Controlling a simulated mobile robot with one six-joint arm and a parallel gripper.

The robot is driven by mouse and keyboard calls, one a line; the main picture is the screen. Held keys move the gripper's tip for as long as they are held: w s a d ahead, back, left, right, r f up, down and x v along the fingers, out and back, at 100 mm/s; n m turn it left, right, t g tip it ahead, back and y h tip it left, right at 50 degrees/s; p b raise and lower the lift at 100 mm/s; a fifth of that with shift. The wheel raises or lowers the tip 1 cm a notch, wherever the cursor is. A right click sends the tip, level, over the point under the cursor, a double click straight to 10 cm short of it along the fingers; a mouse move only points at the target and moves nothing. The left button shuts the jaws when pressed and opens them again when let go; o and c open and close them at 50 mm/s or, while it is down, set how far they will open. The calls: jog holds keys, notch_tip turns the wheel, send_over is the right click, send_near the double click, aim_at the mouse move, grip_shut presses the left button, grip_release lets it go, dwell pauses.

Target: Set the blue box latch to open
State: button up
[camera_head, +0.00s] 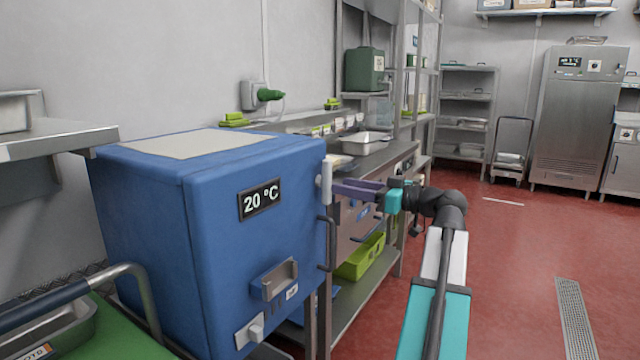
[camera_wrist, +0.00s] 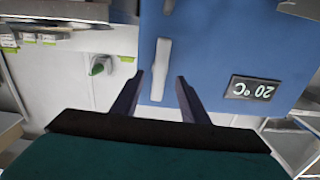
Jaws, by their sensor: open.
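The blue box (camera_head: 215,200) stands at the left in the head view, with a "20 °C" display on its front. Its latch is a pale grey upright bar (camera_head: 326,180) at the upper right edge of the front. In the wrist view, which is upside down, the latch (camera_wrist: 161,70) stands out against the blue face (camera_wrist: 220,45). My gripper (camera_head: 340,188) reaches in from the right at the latch's height. In the wrist view its open fingers (camera_wrist: 160,78) lie one on each side of the latch's line. I cannot tell whether they touch it.
A dark bar handle (camera_head: 326,243) sits below the latch. A grey holder (camera_head: 275,279) juts from the lower front. A counter with a metal pan (camera_head: 365,143) and a lime crate (camera_head: 361,258) below stands behind my gripper.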

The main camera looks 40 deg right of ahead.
jog(key=v, duration=0.2)
jog(key=shift+s, duration=0.35)
dwell(0.4)
